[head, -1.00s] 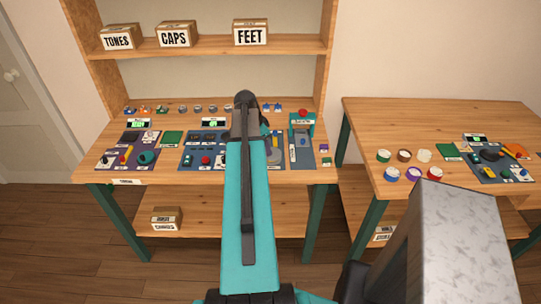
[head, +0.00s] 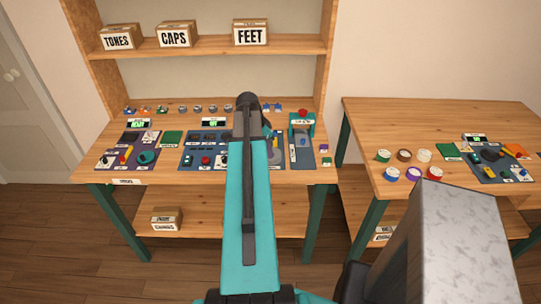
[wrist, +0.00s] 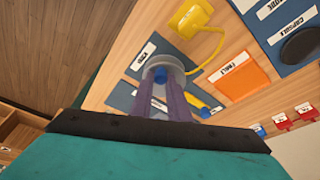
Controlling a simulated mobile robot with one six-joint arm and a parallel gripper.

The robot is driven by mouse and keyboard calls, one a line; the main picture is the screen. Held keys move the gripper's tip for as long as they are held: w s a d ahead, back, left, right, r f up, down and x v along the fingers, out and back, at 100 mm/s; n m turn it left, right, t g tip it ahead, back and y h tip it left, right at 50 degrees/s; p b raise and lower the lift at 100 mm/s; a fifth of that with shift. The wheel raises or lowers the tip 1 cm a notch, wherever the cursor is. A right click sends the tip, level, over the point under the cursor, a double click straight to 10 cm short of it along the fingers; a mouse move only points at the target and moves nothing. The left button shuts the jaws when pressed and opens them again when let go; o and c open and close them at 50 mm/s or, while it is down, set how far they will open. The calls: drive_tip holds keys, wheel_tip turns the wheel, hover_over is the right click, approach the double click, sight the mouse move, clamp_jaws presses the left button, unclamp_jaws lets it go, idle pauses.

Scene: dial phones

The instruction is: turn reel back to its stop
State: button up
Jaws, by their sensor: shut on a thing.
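The reel (wrist: 168,63) shows in the wrist view as a pale grey round piece with a blue part (wrist: 160,75) at its middle, on a blue panel. My gripper (wrist: 162,86) has its two purplish fingers close together on the blue part, and they hide some of it. In the head view my teal arm covers the gripper and most of that spot. A label stands on the panel beside the reel. I cannot tell from these frames how far the reel is turned or where its stop is.
A yellow handset (wrist: 194,17) with a cord lies near the reel. An orange pad (wrist: 235,76) and a blue panel with a black disc (wrist: 301,46) are to the right. Several panels crowd the bench (head: 215,177). A second table (head: 430,115) stands to the right.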

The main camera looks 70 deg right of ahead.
drive_tip(key=shift+s+a, duration=0.1)
drive_tip(key=shift+s, duration=0.55)
idle(0.4)
drive_tip(key=shift+s, duration=0.45)
idle(0.3)
drive_tip(key=o, duration=0.6)
drive_tip(key=shift+r, duration=0.1)
wheel_tip(320, 180, up, 8)
drive_tip(key=p, duration=0.4)
idle(0.9)
drive_tip(key=shift+w, duration=0.1)
idle(0.3)
